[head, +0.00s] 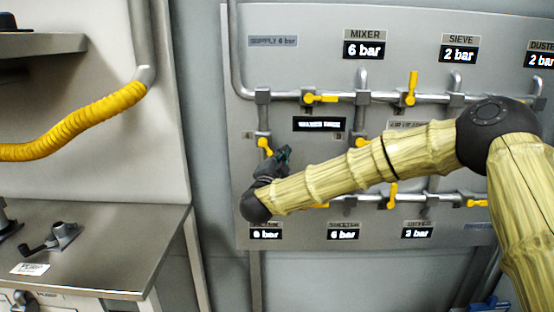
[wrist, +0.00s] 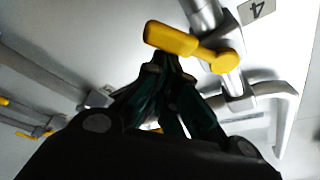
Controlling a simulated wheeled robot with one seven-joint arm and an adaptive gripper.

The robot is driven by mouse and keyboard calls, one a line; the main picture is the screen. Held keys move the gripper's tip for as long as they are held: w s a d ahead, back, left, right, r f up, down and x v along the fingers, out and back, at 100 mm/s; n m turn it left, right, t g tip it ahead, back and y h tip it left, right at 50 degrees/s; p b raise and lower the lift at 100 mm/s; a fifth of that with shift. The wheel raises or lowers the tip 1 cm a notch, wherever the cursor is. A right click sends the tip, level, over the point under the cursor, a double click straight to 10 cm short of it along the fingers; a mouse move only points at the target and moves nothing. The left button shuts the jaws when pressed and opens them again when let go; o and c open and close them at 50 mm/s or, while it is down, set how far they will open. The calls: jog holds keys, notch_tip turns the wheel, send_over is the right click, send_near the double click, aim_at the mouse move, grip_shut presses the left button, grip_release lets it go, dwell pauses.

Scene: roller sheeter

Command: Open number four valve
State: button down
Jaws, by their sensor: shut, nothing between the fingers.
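The number four valve has a yellow handle (wrist: 188,42) on a grey vertical pipe, beside a plate marked 4 (wrist: 257,9) in the wrist view. In the head view its handle (head: 264,145) is at the panel's left, below the upper pipe row, and slants away from the pipe line. In the wrist view the handle lies across the pipe at an angle. My gripper (wrist: 163,60) is shut and empty, its fingertips close to the handle's free end; I cannot tell if they touch. In the head view my gripper (head: 284,153) is just right of and below the handle.
The grey panel (head: 320,20) carries other yellow-handled valves, including one on the upper pipe (head: 320,98) and an upright one (head: 411,88). Displays line its top and bottom. A metal bench (head: 110,225) stands at the left, with a yellow hose (head: 80,125) above it.

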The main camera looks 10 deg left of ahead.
jog(key=f+m+b, duration=0.1)
jog(key=m, duration=0.1)
jog(key=a+f+m+g+b, duration=0.1)
jog(key=m, duration=0.1)
jog(key=a+f+m+g+h+b, duration=0.1)
jog(key=m, duration=0.2)
jog(key=shift+s+a+f, duration=0.1)
jog(key=shift+s+a, duration=0.05)
jog(key=shift+s, duration=0.15)
jog(key=shift+a, duration=0.1)
dwell(0.5)
